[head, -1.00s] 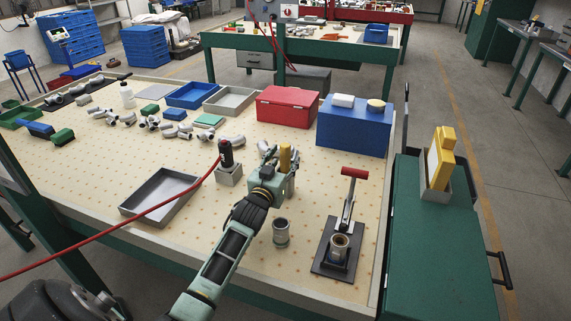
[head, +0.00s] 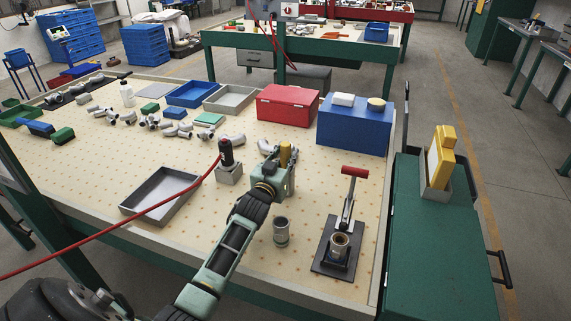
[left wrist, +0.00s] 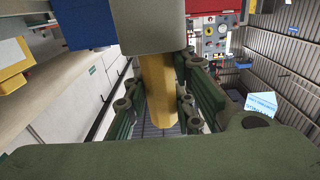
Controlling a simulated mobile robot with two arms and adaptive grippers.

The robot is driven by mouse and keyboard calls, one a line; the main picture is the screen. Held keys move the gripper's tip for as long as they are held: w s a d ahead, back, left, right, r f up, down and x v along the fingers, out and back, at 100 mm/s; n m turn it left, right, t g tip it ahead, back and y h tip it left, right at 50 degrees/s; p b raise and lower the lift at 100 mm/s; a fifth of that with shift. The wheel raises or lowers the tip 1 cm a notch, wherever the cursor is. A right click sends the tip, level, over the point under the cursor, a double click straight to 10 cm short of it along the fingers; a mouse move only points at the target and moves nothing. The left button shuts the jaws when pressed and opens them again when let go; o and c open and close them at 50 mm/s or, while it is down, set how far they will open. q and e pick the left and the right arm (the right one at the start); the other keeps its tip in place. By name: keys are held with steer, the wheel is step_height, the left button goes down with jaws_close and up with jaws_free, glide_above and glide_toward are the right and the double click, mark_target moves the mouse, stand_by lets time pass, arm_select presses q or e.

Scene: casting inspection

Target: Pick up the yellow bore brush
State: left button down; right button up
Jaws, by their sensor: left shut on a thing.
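The yellow bore brush (head: 285,152) stands upright at my left gripper (head: 279,168), in the middle of the perforated bench top. In the left wrist view the brush's yellow handle (left wrist: 158,88) lies between the two green fingers (left wrist: 155,105), which are shut on it. A grey block-shaped part covers the handle's upper end in that view. The lower end of the brush is hidden by the gripper in the head view. My right gripper is not in view.
Left of the gripper are a black-handled tool in a grey block (head: 229,172) and an empty grey tray (head: 160,194). In front stand a metal cylinder (head: 281,232) and a red-handled press (head: 346,222). Behind are a red box (head: 287,106) and a blue box (head: 353,130).

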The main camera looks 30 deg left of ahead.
arm_select(q)
steer(key=shift+r, duration=0.1)
step_height(320, 180, up, 18)
stand_by(0.7)
steer(key=c, duration=2.1)
jaws_free()
jaws_close()
